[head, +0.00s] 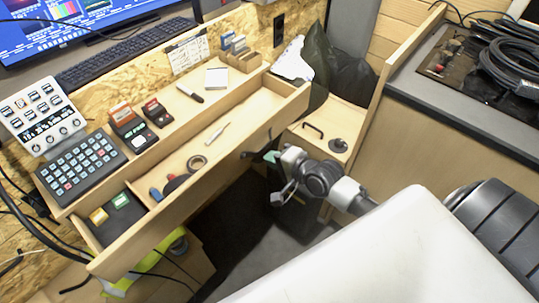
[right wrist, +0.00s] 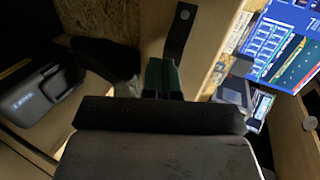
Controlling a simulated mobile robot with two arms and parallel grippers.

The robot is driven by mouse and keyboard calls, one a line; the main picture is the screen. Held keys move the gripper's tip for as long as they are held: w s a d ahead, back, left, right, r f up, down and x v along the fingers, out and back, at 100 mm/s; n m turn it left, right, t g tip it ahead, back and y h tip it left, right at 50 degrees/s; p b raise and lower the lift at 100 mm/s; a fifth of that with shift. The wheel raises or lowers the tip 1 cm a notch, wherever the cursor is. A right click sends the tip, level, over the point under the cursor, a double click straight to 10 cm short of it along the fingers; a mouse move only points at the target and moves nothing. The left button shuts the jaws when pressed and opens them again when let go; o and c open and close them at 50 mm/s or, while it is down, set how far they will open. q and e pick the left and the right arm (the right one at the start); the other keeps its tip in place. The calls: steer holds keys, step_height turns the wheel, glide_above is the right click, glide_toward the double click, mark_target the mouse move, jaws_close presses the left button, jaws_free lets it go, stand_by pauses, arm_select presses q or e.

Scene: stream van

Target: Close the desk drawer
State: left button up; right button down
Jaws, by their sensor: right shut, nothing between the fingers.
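The wooden desk drawer (head: 224,149) is pulled out from under the desktop in the head view, its inside showing. A dark handle (head: 257,147) is on its front, towards the right end. My right gripper (head: 268,157) is close to the drawer front near that handle; I cannot tell whether it touches. Its green fingertips (right wrist: 161,76) are shut and empty in the right wrist view, close to a wooden panel with a dark strip (right wrist: 180,28). My left gripper is not in view.
The drawer holds a tape roll (head: 197,163), a white pen (head: 217,134) and a dark tray (head: 124,222). A keypad (head: 82,166) and card boxes stand on the desktop. A black bag (head: 340,72) and a wooden box (head: 322,137) are beyond its right end.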

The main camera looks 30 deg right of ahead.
mark_target(231, 138)
steer(key=shift+w+a+r, duration=0.1)
steer(key=shift+w+a, duration=0.15)
steer(key=shift+w, duration=0.35)
steer(key=shift+w+a+r, duration=0.1)
steer(key=shift+w, duration=0.1)
steer(key=w+a, duration=0.1)
steer(key=w, duration=0.3)
steer(key=w+a, duration=0.2)
steer(key=w, duration=0.3)
steer(key=w+a, duration=0.2)
steer(key=w, duration=0.2)
steer(key=shift+w, duration=0.4)
steer(key=shift+w+r, duration=0.1)
